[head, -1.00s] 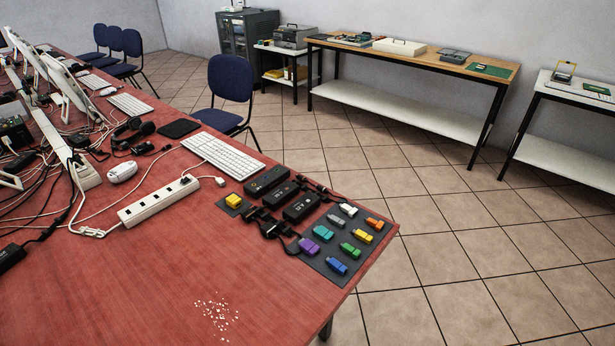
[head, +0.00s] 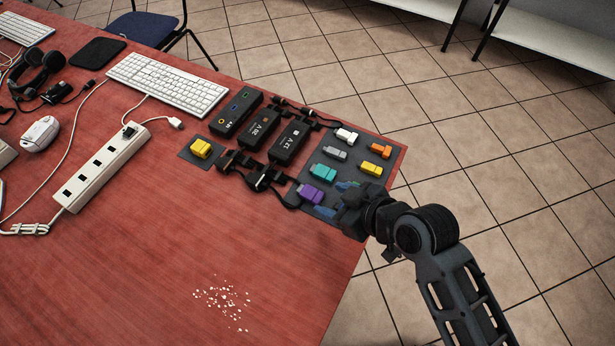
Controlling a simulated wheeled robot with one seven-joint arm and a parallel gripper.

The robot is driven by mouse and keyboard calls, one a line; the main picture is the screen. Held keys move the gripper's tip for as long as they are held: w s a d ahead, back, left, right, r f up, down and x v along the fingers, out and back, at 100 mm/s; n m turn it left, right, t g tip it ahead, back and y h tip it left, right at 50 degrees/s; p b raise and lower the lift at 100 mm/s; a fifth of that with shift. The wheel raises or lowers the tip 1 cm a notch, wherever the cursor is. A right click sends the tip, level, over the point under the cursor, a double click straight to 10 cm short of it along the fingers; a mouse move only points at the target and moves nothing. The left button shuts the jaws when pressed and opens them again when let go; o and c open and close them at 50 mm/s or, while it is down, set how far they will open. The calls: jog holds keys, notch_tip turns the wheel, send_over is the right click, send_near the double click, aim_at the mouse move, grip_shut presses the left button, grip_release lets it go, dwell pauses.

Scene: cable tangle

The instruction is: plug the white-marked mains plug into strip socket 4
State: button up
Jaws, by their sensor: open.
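The white power strip (head: 103,166) lies on the red table at the left, with a row of dark sockets and a black plug or switch (head: 130,129) at its far end. Socket numbers are not readable. Black plugs with cables lie beside the adapters, one here (head: 232,160) and one nearer (head: 266,179). I cannot tell which plug has a white mark. My gripper (head: 347,205) is open over the near right corner of the dark mat, right of the plugs, partly covering blue and green connectors. I see nothing held in it.
Three black adapters (head: 260,127) stand behind the plugs. Coloured connectors, including a purple one (head: 311,193), lie on the dark mat (head: 388,152). A yellow connector (head: 201,148) sits left of the plugs. White crumbs (head: 224,297) lie in front. The table middle is mostly clear.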

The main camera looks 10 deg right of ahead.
aim_at(261, 181)
jog(key=w+a, duration=0.1)
jog(key=a, duration=0.1)
jog(key=w+a+r+n+g+y, duration=0.1)
jog(key=w+a, duration=0.1)
jog(key=a, duration=0.1)
jog(key=w+a+r+n+g+y, duration=0.1)
jog(key=w+a, duration=0.1)
jog(key=a, duration=0.1)
jog(key=shift+a+r, duration=0.2)
jog(key=shift+a, duration=0.05)
jog(key=b+x, duration=0.5)
jog(key=shift+a+f, duration=0.2)
jog(key=shift+f, duration=0.1)
jog(key=shift+b+x, duration=0.8)
jog(key=shift+x, duration=0.8)
jog(key=shift+w+r, duration=0.1)
jog(key=shift+r, duration=0.1)
jog(key=shift+c, duration=0.2)
grip_shut()
notch_tip(261, 181, up, 7)
jog(key=p, duration=0.6)
